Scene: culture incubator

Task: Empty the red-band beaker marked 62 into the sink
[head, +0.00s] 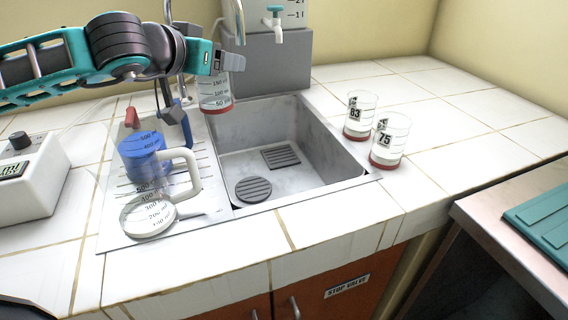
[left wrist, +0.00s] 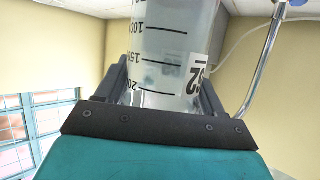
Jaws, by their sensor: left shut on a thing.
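My left gripper (head: 222,62) is shut on a clear beaker (head: 214,92) with a red band at its base. In the head view the beaker looks about upright, above the back left corner of the grey sink (head: 330,150). In the left wrist view the beaker (left wrist: 168,50) stands between the fingers, with its scale and part of a label, seemingly 62, at the right edge. How much liquid it holds is hard to tell. My right gripper is not in view.
Red-band beakers marked 83 (head: 360,115) and 75 (head: 390,142) stand on the counter right of the sink. A clear jug (head: 150,212) and a blue-filled vessel (head: 140,150) stand on the drainboard to the left. A tank with a tap (head: 273,22) is behind the sink.

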